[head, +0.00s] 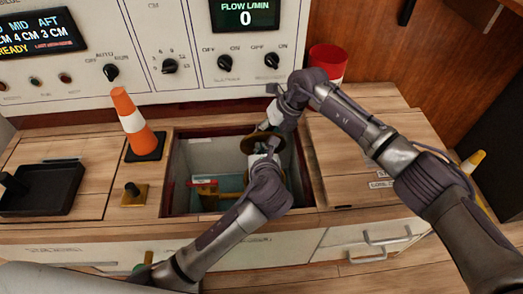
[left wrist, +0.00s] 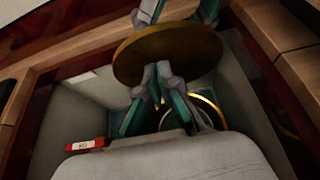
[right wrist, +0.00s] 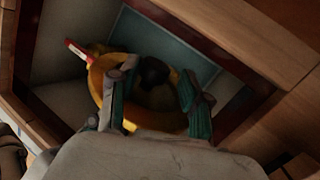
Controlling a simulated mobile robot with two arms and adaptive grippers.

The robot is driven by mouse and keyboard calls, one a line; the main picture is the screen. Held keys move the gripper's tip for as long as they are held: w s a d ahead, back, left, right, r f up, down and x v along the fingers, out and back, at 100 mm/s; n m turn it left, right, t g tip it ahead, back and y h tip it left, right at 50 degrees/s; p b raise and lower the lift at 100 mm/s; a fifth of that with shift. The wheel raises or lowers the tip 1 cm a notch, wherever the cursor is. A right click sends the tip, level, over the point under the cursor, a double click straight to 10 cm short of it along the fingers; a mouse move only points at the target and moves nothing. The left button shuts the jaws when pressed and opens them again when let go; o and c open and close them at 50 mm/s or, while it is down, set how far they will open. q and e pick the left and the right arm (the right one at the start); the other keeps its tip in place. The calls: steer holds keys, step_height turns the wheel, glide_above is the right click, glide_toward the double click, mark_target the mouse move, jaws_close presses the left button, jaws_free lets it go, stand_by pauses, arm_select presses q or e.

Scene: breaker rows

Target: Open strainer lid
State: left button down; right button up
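The strainer lid (head: 240,144) is a round brass-coloured disc, tilted above the open well. The left wrist view shows its underside (left wrist: 165,55) apart from the strainer's bright brass rim (left wrist: 222,106) below. In the right wrist view it is yellow (right wrist: 97,82) with a dark knob. My right gripper (right wrist: 158,78) is on the knob side, its fingers spread either side of the knob; contact is unclear. My left gripper (left wrist: 155,80) is under the lid in the well, its fingertips close together with nothing visible between them.
The well has a wooden rim (head: 240,217) and a red-and-white labelled part (left wrist: 85,146) inside. An orange cone (head: 133,115) and black tray (head: 45,187) stand left. A red container (head: 328,62) stands behind, near the control panel (head: 180,60).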

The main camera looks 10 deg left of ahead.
steer(key=shift+s+a+r, duration=0.1)
steer(key=shift+a+r, duration=0.2)
steer(key=shift+a, duration=0.05)
stand_by(0.3)
